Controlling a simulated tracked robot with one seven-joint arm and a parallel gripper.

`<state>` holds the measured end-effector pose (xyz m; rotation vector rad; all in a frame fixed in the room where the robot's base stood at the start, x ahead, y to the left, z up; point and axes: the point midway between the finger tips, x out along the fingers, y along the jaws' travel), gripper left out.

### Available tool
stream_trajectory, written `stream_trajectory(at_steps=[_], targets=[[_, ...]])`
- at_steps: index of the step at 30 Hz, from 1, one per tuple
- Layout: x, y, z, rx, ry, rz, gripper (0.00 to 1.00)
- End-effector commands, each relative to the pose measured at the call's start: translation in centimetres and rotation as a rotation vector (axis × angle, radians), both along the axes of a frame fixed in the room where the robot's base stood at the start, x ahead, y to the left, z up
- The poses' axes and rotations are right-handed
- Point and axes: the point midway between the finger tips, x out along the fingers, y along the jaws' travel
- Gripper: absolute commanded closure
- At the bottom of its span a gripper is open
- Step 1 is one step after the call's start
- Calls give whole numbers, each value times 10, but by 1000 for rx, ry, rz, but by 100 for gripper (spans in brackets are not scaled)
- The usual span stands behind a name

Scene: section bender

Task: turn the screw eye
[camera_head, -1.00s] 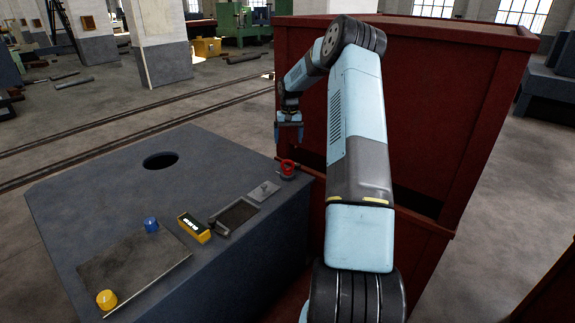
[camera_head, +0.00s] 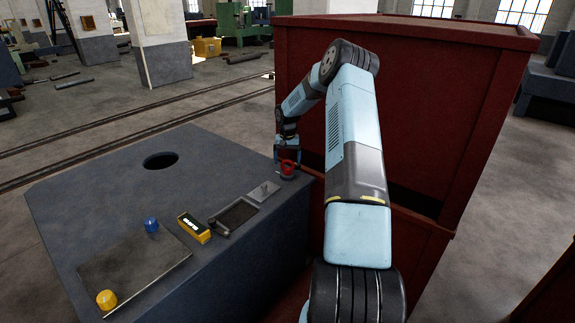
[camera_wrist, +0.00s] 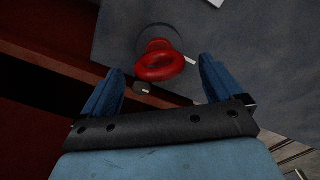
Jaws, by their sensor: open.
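The screw eye is a red ring (camera_head: 287,168) standing on a round grey base at the right back corner of the blue-grey bench top. In the wrist view the red ring (camera_wrist: 160,62) lies ahead of and between the lines of the two blue fingers. My gripper (camera_head: 287,152) is right at the ring, just above and behind it in the head view. In the wrist view my gripper (camera_wrist: 160,78) is open, its fingers spread wide with nothing held. I cannot tell whether a finger touches the ring. A small white pointer shows beside the ring's base.
The bench top (camera_head: 110,185) also carries a grey plate (camera_head: 135,270) with blue (camera_head: 151,225) and yellow (camera_head: 106,299) knobs, a yellow display box (camera_head: 194,228), a dark tray (camera_head: 237,214) and a small switch plate (camera_head: 264,192). A tall red cabinet (camera_head: 440,110) stands close to the right.

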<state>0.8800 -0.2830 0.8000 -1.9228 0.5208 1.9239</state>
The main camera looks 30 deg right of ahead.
Motion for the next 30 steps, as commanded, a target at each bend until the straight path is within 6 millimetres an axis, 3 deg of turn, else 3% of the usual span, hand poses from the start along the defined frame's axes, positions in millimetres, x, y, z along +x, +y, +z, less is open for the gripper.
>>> stream_trajectory(at_steps=[7, 18, 30], targets=[[0, -1, -24, -1, -1, -1, 6], [0, -1, -28, -1, 0, 0, 6], [0, -1, -27, -1, -1, 0, 45]])
